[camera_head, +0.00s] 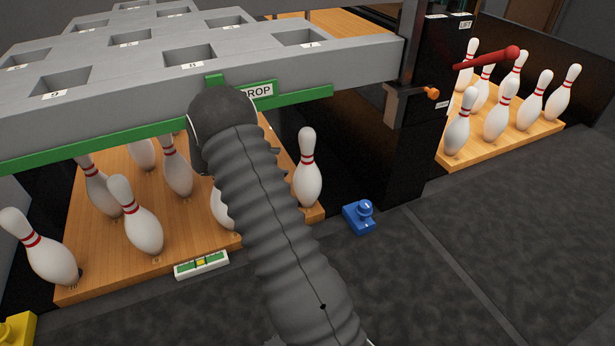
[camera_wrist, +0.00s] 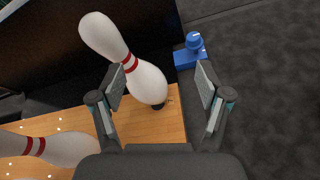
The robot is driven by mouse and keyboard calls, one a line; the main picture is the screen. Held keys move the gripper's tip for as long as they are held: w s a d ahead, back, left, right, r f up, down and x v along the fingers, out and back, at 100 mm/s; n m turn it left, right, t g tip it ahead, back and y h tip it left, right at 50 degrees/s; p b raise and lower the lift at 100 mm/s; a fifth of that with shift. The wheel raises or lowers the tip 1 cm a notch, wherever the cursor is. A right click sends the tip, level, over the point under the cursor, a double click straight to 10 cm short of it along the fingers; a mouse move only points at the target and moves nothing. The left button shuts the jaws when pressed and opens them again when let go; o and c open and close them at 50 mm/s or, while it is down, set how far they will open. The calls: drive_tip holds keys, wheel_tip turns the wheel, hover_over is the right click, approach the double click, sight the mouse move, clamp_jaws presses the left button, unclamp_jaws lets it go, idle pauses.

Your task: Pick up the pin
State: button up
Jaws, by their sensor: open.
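A white bowling pin with red neck bands (camera_wrist: 147,82) stands near my gripper (camera_wrist: 160,76) in the wrist view, its lower body between the open fingers and closer to the left one. Its head reaches up and left past the fingertips. I cannot tell whether a finger touches it. What looks like the same pin shows in the head view (camera_head: 308,180), at the right edge of the wooden pin deck (camera_head: 100,280).
Several more pins stand on the deck under a grey rack (camera_head: 130,75) with a green edge. A blue knob block (camera_head: 360,217) sits on the floor at right; it also shows in the wrist view (camera_wrist: 190,57). Another pin deck (camera_head: 520,140) stands beyond a black post.

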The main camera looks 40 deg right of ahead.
sight(308, 155)
drive_tip(key=w+d+f+n+t+h+p, duration=0.1)
drive_tip(key=w+d+f+n+t+h, duration=0.15)
drive_tip(key=f, duration=0.35)
drive_tip(key=w+d+f+n+t+h, duration=0.1)
drive_tip(key=w+f+n+h, duration=0.1)
drive_tip(key=w+f+n, duration=0.25)
drive_tip(key=shift+m+g, duration=0.25)
drive_tip(key=shift+m, duration=0.25)
drive_tip(key=d, duration=0.7)
drive_tip(key=shift+w+d+f, duration=0.1)
drive_tip(key=shift+d+f, duration=0.2)
drive_tip(key=shift+f, duration=0.1)
drive_tip(key=shift+w+d+r+p, duration=0.1)
drive_tip(key=shift+d+p, duration=0.05)
drive_tip(key=shift+d, duration=1.45)
drive_tip(key=shift+d+r+p, duration=0.1)
drive_tip(key=shift+d+p, duration=0.05)
drive_tip(key=shift+d, duration=1.4)
clamp_jaws()
drive_tip(key=shift+w+r, duration=0.1)
drive_tip(key=shift+r, duration=0.15)
